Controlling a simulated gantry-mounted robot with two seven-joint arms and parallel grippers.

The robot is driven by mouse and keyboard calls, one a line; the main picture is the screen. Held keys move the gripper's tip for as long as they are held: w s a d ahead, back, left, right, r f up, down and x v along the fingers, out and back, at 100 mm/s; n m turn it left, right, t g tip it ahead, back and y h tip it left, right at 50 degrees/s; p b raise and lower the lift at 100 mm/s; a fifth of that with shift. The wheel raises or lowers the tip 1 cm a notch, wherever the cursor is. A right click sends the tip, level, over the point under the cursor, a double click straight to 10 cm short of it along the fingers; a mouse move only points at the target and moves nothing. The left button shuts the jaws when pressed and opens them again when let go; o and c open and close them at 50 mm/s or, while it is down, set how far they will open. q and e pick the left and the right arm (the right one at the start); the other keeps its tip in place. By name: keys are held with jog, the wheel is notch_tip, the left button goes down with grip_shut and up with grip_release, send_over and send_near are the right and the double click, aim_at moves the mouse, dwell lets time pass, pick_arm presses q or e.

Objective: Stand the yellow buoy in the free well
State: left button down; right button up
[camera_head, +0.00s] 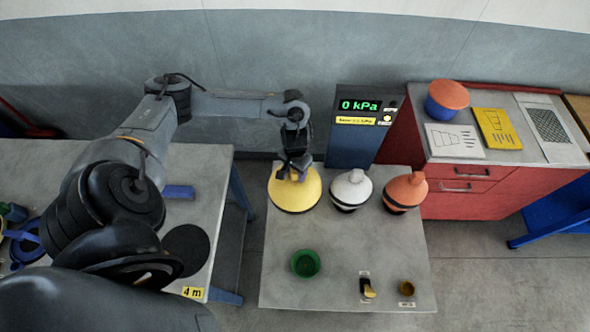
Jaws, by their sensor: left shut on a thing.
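The yellow buoy (295,199) is a wide rounded cone with a dark band near its base. It is at the back left of the grey table, left of the other buoys, and looks upright. My left gripper (294,174) points down from above and is shut on the buoy's top. A white buoy (351,186) and an orange buoy (406,188) stand to its right in a row. No empty well shows clearly; the surface under the yellow buoy is hidden, and I cannot tell whether its base touches it. My right gripper is not in view.
A green cup (305,263), a small black-and-yellow item (367,288) and a brown cup (407,287) are toward the table's front. A dark blue box with a "0 kPa" display (358,130) stands behind the buoys. A red cabinet (470,195) is at right.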

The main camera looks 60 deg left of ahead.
pick_arm(q)
jog(key=shift+f, duration=0.15)
jog(key=c, duration=0.5)
grip_release()
jog(key=shift+o, duration=0.8)
notch_tip(320, 180, up, 6)
jog(key=shift+w+r, duration=0.1)
notch_tip(320, 180, up, 4)
jog(key=shift+f+p, duration=0.2)
jog(key=shift+p, duration=0.9)
jog(key=shift+r, duration=0.5)
